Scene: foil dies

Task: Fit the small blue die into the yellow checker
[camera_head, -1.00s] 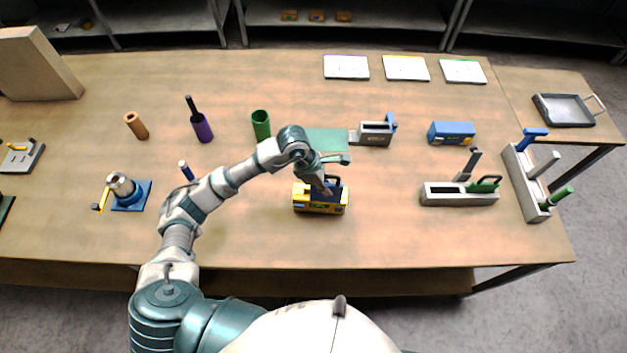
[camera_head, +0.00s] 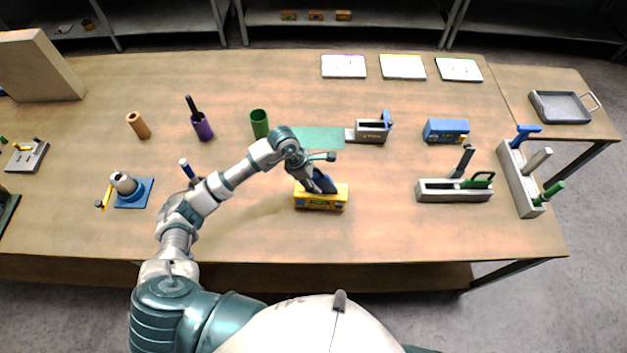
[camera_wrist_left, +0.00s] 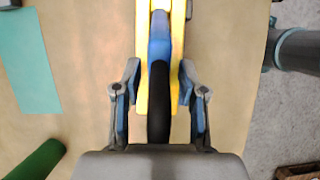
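The yellow checker (camera_head: 320,202) stands on the table's front middle; its slotted top also shows in the left wrist view (camera_wrist_left: 142,90). The small blue die (camera_wrist_left: 160,45) with its black handle (camera_wrist_left: 158,115) is at the checker's slot. In the head view the die (camera_head: 328,184) leans at the top of the checker, partly hidden by my gripper; how deep it sits is hidden. My left gripper (camera_head: 320,180) is over the checker. In the wrist view its fingers (camera_wrist_left: 160,75) straddle the die and handle, with gaps on both sides. My right gripper is out of view.
A green mat (camera_head: 318,138) and a grey holder with a blue handle (camera_head: 370,134) lie behind the checker. A blue box (camera_head: 446,131) and a grey block with a green-handled piece (camera_head: 452,192) stand to the right. A green cup (camera_head: 259,123) stands behind my arm.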

